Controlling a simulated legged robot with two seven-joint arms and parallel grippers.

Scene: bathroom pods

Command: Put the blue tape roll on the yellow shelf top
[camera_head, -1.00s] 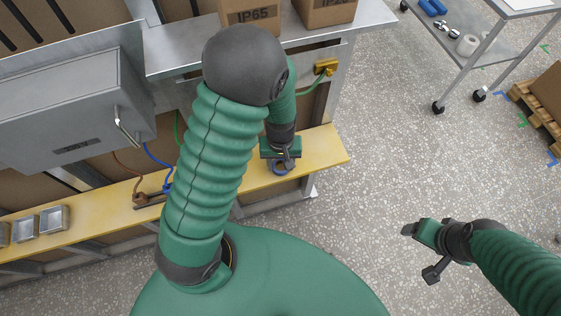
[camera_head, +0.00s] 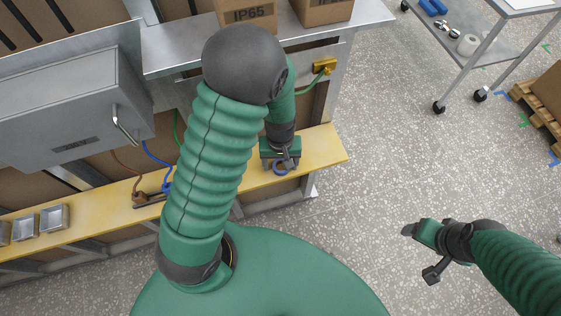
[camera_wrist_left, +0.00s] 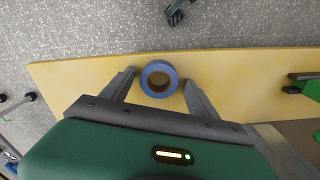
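The blue tape roll (camera_wrist_left: 173,80) lies flat on the yellow shelf top (camera_wrist_left: 235,75) in the left wrist view, near the shelf's end. It also shows in the head view (camera_head: 274,168), partly covered by my left gripper. My left gripper (camera_wrist_left: 158,78) is open, with one finger on each side of the roll. A gap shows between the roll and each finger. In the head view the left gripper (camera_head: 283,160) hangs over the right end of the shelf. My right gripper (camera_head: 412,232) is over the open floor to the right, away from the shelf; its fingers are unclear.
Small metal trays (camera_head: 54,217) stand at the shelf's left end. A grey box (camera_head: 60,110) and a metal ledge with cardboard boxes (camera_head: 250,14) stand above.

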